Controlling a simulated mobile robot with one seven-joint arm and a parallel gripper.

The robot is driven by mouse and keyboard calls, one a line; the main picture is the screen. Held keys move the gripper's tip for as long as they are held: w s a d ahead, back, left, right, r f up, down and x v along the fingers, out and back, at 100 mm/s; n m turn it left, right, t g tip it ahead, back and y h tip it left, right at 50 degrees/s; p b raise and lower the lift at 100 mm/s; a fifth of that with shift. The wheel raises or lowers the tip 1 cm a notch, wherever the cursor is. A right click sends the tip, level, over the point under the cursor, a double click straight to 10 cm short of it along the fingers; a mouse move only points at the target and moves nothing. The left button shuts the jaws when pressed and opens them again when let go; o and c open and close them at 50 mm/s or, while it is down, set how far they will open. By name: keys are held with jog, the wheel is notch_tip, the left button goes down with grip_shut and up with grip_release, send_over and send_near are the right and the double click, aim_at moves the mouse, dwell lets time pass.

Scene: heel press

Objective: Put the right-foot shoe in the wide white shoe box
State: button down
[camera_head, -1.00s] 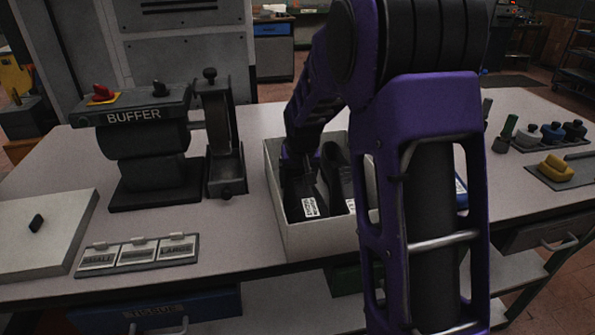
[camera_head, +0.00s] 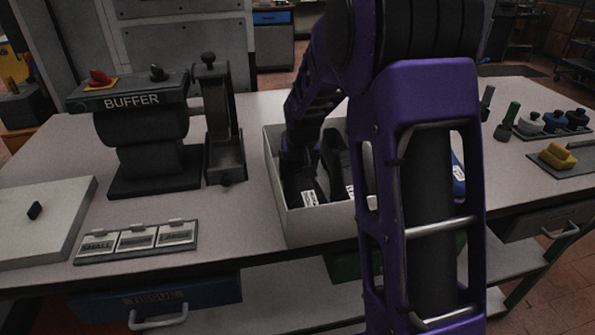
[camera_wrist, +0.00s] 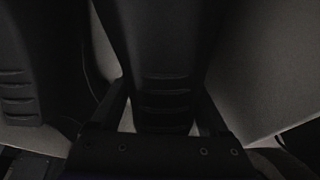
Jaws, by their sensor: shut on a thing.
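The wide white shoe box (camera_head: 318,231) stands open on the table, partly hidden by my arm. Two dark shoes are inside it, side by side, each with a white label. My gripper (camera_head: 301,152) is down in the left part of the box, on the left shoe (camera_head: 300,183). The other shoe (camera_head: 338,168) lies to its right. In the wrist view my gripper (camera_wrist: 165,115) is shut on a dark shoe (camera_wrist: 165,60), with the other shoe (camera_wrist: 30,70) at the left. The picture is dark, and I cannot tell whether the held shoe touches the box floor.
The buffer machine (camera_head: 140,130) stands left of the box. A white lid (camera_head: 45,240) with a small black knob lies at the front left, beside a plate of size labels (camera_head: 137,241).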

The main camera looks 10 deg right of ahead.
jog(key=shift+f, duration=0.15)
grip_release()
